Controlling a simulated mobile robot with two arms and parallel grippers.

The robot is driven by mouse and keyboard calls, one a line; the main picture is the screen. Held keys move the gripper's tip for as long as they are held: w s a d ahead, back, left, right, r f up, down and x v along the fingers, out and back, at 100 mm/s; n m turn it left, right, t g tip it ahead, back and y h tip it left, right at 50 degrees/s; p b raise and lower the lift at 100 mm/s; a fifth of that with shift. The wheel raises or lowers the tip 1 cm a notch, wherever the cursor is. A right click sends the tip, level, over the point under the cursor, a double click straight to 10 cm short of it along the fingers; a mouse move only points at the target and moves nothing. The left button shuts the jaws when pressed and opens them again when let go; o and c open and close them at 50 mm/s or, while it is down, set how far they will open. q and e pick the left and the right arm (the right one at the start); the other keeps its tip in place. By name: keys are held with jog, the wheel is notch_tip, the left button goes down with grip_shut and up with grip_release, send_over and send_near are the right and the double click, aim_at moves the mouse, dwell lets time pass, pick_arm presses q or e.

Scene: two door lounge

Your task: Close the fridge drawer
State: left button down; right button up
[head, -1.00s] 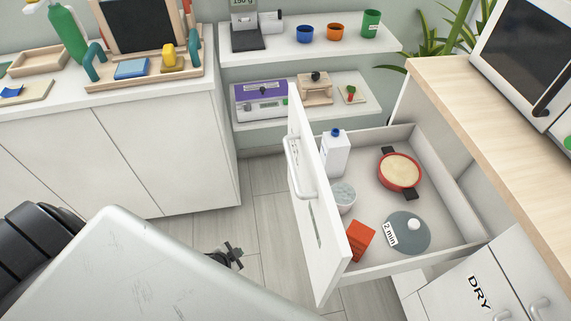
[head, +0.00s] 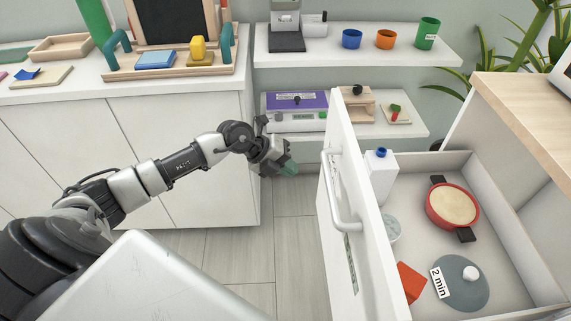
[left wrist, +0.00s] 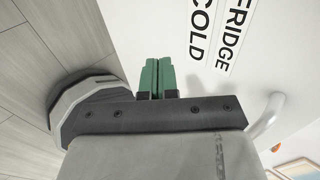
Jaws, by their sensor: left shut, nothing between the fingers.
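The fridge drawer (head: 375,225) stands pulled out at the right of the head view. Its white front has a curved white handle (head: 341,190), and the front faces left. My left gripper (head: 290,168) is in front of the drawer front, to the left of the handle and apart from it. Its green fingers are together and hold nothing. In the left wrist view the closed fingers (left wrist: 157,78) point at the white front, beside the labels COLD (left wrist: 199,30) and FRIDGE (left wrist: 233,32). The handle (left wrist: 266,118) also shows there at the right. My right gripper is out of view.
The drawer holds a white carton (head: 381,178), a red pot (head: 453,205), a grey lid (head: 461,284), a red block (head: 411,282) and a round container (head: 391,228). A wooden counter (head: 532,110) is at right. White cabinets (head: 130,130) are at left. Floor (head: 290,235) between is clear.

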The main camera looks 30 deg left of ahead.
pick_arm(q)
jog(key=w+d+f, duration=0.4)
jog(key=d, duration=0.2)
jog(key=shift+w+d+b, duration=0.3)
jog(key=shift+d+b, duration=0.1)
jog(key=shift+b, duration=0.05)
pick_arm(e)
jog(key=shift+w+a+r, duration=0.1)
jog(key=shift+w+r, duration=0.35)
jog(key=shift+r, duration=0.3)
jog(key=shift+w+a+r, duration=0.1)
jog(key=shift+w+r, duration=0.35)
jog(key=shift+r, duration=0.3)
pick_arm(q)
jog(key=shift+r, duration=0.1)
